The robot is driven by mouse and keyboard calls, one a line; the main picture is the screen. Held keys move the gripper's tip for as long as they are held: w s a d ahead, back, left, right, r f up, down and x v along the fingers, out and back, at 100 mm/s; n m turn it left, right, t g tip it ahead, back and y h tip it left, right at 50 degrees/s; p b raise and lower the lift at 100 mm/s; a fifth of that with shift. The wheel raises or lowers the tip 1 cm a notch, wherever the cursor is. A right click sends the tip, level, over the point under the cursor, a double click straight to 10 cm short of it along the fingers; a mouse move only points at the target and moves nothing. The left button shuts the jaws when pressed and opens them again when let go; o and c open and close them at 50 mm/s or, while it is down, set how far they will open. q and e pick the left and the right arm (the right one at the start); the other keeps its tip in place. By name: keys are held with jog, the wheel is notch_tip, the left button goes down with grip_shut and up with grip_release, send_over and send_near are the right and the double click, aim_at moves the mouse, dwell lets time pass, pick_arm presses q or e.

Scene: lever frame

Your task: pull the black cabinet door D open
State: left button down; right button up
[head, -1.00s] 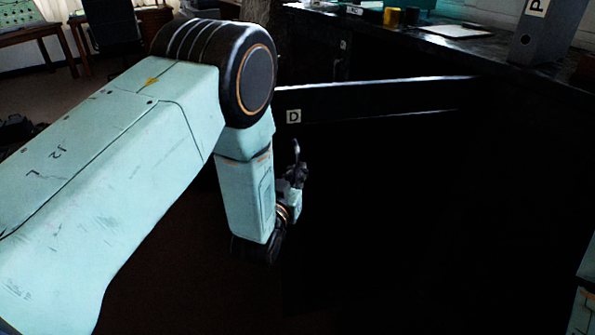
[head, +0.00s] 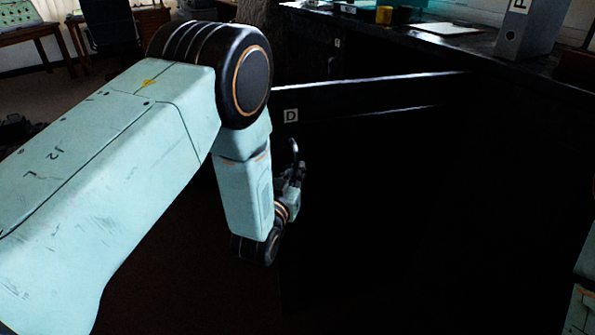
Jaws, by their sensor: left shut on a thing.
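The black cabinet door D (head: 370,100) stands swung out from the cabinet in the middle of the head view. Its small label D (head: 291,116) is near its left end, and its lower part is lost in the dark. A dark upright handle (head: 294,149) shows below the label. My left gripper (head: 293,168) is shut on the handle, with my arm reaching in from the left. The fingertips are small and dark against the door. My right gripper is not in view; only a bit of my own body shows at the right edge.
A dark countertop (head: 470,52) runs across the back right. A table (head: 30,30) and a dark chair (head: 108,25) stand far left. Dark floor lies below my left arm.

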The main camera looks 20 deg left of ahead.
pick_arm(q)
jog(key=c, duration=1.7)
grip_release()
jog(key=shift+s+a, duration=0.25)
jog(key=shift+d, duration=0.1)
jog(key=s, duration=1.2)
jog(key=shift+a, duration=0.2)
